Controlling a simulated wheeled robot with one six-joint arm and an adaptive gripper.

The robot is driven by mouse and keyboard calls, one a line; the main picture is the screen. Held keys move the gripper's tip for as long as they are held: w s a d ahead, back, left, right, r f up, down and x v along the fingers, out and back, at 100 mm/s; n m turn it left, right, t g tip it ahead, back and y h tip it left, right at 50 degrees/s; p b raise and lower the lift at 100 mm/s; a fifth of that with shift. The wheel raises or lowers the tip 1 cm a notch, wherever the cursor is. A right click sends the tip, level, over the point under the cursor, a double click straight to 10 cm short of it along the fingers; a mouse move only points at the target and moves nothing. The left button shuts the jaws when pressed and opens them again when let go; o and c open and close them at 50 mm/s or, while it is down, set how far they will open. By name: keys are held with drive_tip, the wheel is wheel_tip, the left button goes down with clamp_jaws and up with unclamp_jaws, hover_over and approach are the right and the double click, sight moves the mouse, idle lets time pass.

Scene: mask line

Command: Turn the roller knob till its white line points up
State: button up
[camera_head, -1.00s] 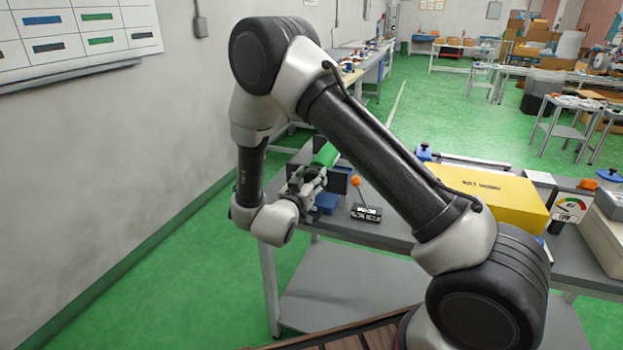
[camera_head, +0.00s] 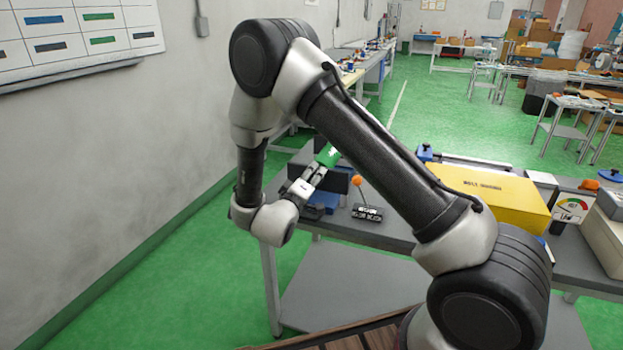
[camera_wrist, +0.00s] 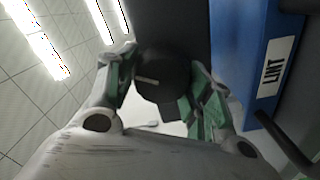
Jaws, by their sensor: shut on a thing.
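The roller knob (camera_wrist: 165,72) is black and round, in the middle of the wrist view. Its short white line (camera_wrist: 147,82) runs from near the knob's middle toward the left of the picture, the side where the ceiling lights show. My gripper (camera_wrist: 165,85) is shut on the knob, with one green-padded finger on either side. The knob itself is hidden there.
A blue box labelled LINT (camera_wrist: 255,60) is close on the right in the wrist view. On the table, an orange-topped lever (camera_head: 357,181) stands right of my gripper, and a yellow box (camera_head: 490,195) lies further right. A wall (camera_head: 120,150) is on the left.

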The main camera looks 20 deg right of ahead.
drive_tip(key=n, duration=0.5)
drive_tip(key=shift+f+n, duration=0.15)
drive_tip(key=shift+n, duration=0.15)
drive_tip(key=shift+a, duration=0.1)
idle(0.4)
drive_tip(key=o, duration=1)
drive_tip(key=v, duration=1.2)
